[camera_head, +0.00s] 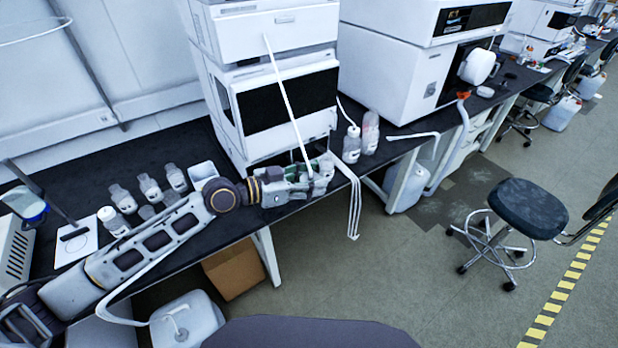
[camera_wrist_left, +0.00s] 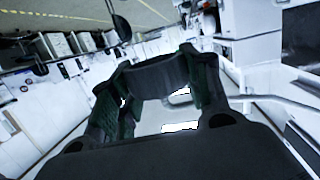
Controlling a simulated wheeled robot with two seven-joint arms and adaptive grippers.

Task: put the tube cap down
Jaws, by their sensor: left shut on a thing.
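My left gripper (camera_head: 320,172) is over the front edge of the black bench, before the white instrument stack. In the left wrist view its fingers (camera_wrist_left: 158,82) are shut on a dark, curved piece between their tips, which I take to be the tube cap (camera_wrist_left: 160,78). In the head view the cap is too small and too covered by the fingers to make out. My right gripper is not in view.
The white instrument stack (camera_head: 275,95) stands close behind the gripper. A thin white tube (camera_head: 287,95) runs down its front towards the gripper. Clear bottles (camera_head: 351,145) stand just right. Several small bottles (camera_head: 150,188) stand left on the black bench (camera_head: 75,178).

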